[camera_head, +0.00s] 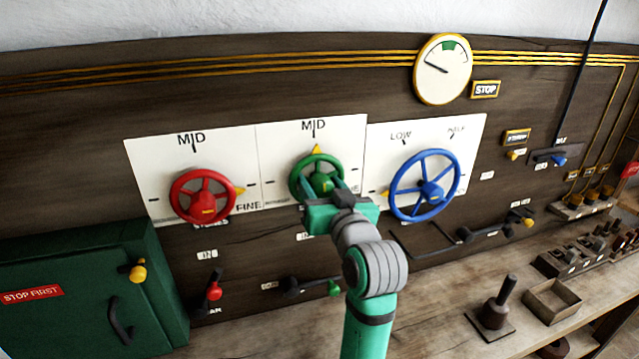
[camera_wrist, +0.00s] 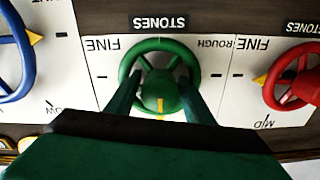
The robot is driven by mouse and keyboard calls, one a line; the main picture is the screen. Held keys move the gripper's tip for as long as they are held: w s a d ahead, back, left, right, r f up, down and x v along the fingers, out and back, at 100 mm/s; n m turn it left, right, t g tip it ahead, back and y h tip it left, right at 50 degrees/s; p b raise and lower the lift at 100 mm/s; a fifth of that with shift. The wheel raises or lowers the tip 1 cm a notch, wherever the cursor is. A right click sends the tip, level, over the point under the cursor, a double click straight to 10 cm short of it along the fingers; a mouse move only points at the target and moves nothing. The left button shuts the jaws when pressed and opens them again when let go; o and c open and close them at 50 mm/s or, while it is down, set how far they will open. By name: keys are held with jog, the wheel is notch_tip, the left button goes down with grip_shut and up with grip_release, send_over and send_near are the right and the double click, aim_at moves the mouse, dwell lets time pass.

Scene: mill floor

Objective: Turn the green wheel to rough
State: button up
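The green wheel (camera_head: 294,176) is on a white panel in the middle, between the red and blue wheels. Its yellow pointer (camera_head: 317,149) points up at MID in the head view. My gripper (camera_head: 325,186) is in front of it and hides its lower part. In the wrist view, which is upside down, the green wheel (camera_wrist: 160,45) has FINE at left and ROUGH at right. My gripper (camera_wrist: 159,78) has its two fingers apart, one on each side of the green hub. Whether they touch the hub or spokes I cannot tell.
The red wheel (camera_head: 174,193) is at left and the blue wheel (camera_head: 456,181) close at right. Small levers, one with a red knob (camera_head: 214,291) and one green (camera_head: 334,288), stick out below. A round gauge (camera_head: 461,75) hangs above. A bench (camera_head: 440,310) runs along the wall.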

jog(key=c, duration=0.7)
jog(key=shift+o, duration=0.2)
jog(key=shift+n, duration=0.3)
jog(key=n, duration=1.2)
jog(key=shift+n, duration=0.3)
jog(key=shift+a+f+n, duration=0.15)
jog(key=shift+n, duration=2.05)
